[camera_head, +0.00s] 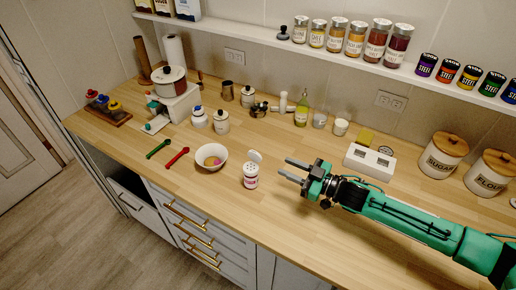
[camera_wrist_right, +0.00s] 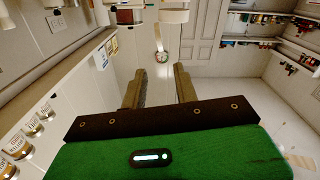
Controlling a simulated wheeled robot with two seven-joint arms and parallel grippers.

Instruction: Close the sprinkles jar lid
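The sprinkles jar (camera_head: 251,178) is a small white jar with red on its label. It stands upright near the front middle of the counter. Its white lid (camera_head: 255,156) is tilted up and open at the jar's back. My right gripper (camera_head: 283,166) is open and empty, a short way right of the jar, with its fingers pointing left toward it and not touching it. In the right wrist view both fingers (camera_wrist_right: 159,74) are apart with nothing between them. My left gripper is not in view.
A white bowl (camera_head: 211,157) stands left of the jar, with red (camera_head: 177,157) and green (camera_head: 158,149) spoons further left. A white two-slot toaster (camera_head: 369,161) stands behind my right arm. Canisters and bottles line the back. Bare counter lies in front of the jar.

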